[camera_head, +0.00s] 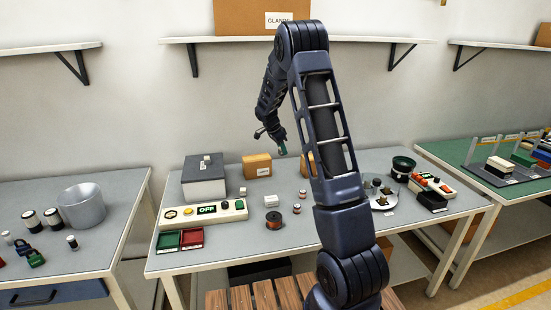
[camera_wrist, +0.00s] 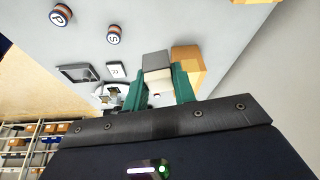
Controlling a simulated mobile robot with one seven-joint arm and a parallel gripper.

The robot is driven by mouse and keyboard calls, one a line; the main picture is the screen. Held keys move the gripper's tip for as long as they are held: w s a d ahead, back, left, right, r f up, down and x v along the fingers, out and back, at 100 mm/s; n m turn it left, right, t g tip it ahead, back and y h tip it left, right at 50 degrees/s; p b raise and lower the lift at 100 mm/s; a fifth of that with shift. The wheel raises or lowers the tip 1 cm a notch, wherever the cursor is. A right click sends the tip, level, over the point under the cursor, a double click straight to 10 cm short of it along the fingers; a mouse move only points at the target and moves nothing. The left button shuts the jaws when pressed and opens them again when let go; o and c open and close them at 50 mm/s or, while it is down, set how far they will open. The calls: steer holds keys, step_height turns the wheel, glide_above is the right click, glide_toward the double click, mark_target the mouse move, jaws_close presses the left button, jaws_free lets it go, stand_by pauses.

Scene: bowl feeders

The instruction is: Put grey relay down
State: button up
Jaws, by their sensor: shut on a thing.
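My gripper (camera_head: 283,148) hangs in the air above the back of the middle table in the head view, left of my upper arm. In the wrist view its two green fingers (camera_wrist: 158,88) are shut on the grey relay (camera_wrist: 156,64), a small block with a dark grey part and a pale part. The relay sits between the fingertips and sticks out beyond them. In the head view I cannot make out the relay clearly. The grey table top (camera_head: 335,222) lies below, apart from the gripper.
On the table are a grey lidded box (camera_head: 204,180), a cardboard box (camera_head: 257,165), a control panel reading OFF (camera_head: 203,213), green and red trays (camera_head: 167,241) and a copper spool (camera_head: 273,220). A round metal plate (camera_head: 384,201) stands right. Some table is bare at front centre.

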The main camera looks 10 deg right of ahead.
steer(key=shift+w+a+r, duration=0.15)
steer(key=shift+a+r, duration=0.05)
steer(key=shift+r, duration=0.15)
steer(key=w+a+r+n, duration=0.25)
steer(key=w+a, duration=0.25)
steer(key=a, duration=0.4)
step_height(320, 180, up, 10)
steer(key=n+t+y, duration=0.1)
steer(key=n+t, duration=0.1)
steer(key=n, duration=0.2)
glide_above(201, 165)
steer(key=s+a, duration=0.1)
steer(key=s, duration=0.1)
steer(key=f, duration=1.9)
steer(key=shift+w+f, duration=0.2)
steer(key=shift+w, duration=0.1)
steer(key=shift+f, duration=0.1)
steer(key=o, duration=1)
